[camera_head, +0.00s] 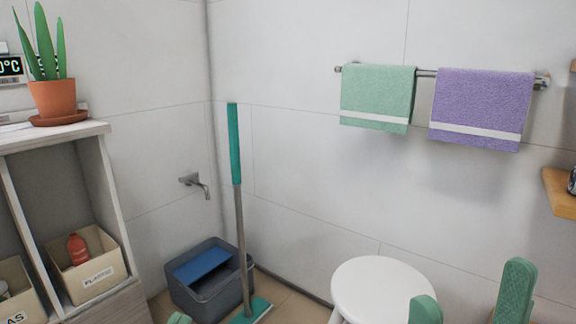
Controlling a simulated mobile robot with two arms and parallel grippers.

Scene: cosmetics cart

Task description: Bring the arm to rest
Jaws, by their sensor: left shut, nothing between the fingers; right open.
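My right gripper (470,298) shows at the bottom right as two green fingertips set well apart, open with nothing between them. The left fingertip overlaps the lower right edge of a round white stool top (380,288) in the picture. My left gripper (180,318) shows only as a small green tip at the bottom edge, below the grey bucket; it is shut and empty. The rest of both arms is out of view.
A grey bucket (190,293) and a green-handled mop (238,210) stand in the corner. A shelf unit (118,190) with labelled bins and a potted plant (52,98) is at left. Green (378,95) and purple (482,105) towels hang on the wall. A wooden shelf (558,195) juts in at right.

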